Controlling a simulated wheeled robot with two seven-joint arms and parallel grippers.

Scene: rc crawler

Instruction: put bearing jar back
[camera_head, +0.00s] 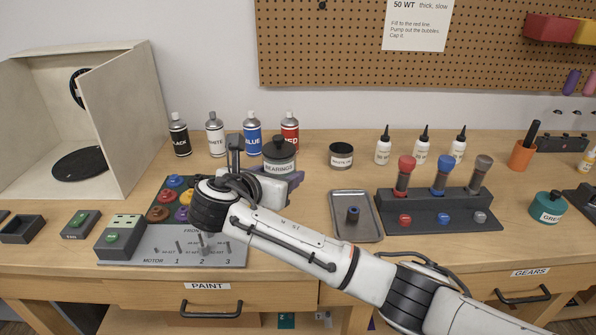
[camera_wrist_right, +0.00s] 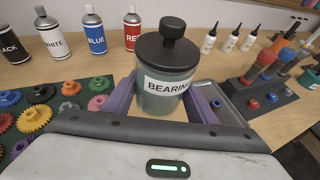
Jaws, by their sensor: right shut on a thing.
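The bearing jar (camera_head: 279,156) is a grey-green jar with a black knobbed lid and a white BEARINGS label. In the right wrist view the jar (camera_wrist_right: 165,85) is upright between the two fingers (camera_wrist_right: 163,105). I cannot tell whether its base touches the table. My left gripper is not in view.
Paint bottles (camera_head: 252,134) stand behind the jar. A grey tray (camera_head: 337,222) with a small dark part and a dark rack (camera_head: 440,213) with coloured-top cylinders lie further right. A white booth (camera_head: 133,120) is left.

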